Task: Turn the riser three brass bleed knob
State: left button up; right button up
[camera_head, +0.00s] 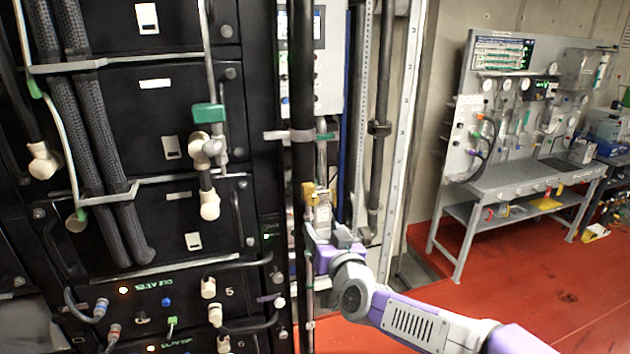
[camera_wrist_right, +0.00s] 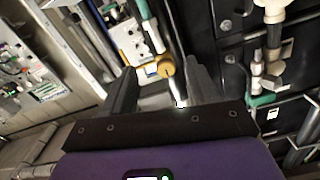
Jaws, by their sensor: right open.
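The brass bleed knob (camera_head: 308,191) is a small yellow-gold piece on the riser beside the black pipe, near the middle of the head view. In the right wrist view the knob (camera_wrist_right: 166,66) appears between the fingertips, nearer the right-hand finger. My right gripper (camera_head: 328,232) is open just below the knob in the head view, its purple wrist reaching in from the lower right. In the right wrist view, the open gripper (camera_wrist_right: 160,78) has its two dark fingers apart and nothing gripped. The depth gap to the knob is unclear. My left gripper is out of view.
A tall black battery rack (camera_head: 150,190) with hoses and cables fills the left. A vertical black pipe (camera_head: 302,110) and a grey upright (camera_head: 404,130) flank the riser space. A grey workbench (camera_head: 530,175) stands at right. Red floor (camera_head: 500,300) between is open.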

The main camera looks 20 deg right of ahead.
aim_at(314, 201)
jog(key=shift+t, duration=0.3)
jog(key=w+r, duration=0.1)
jog(key=w, duration=0.1)
jog(key=w+r+p, duration=0.1)
jog(key=w, duration=0.1)
jog(key=w+r+p, duration=0.1)
jog(key=w, duration=0.2)
jog(key=shift+r, duration=0.15)
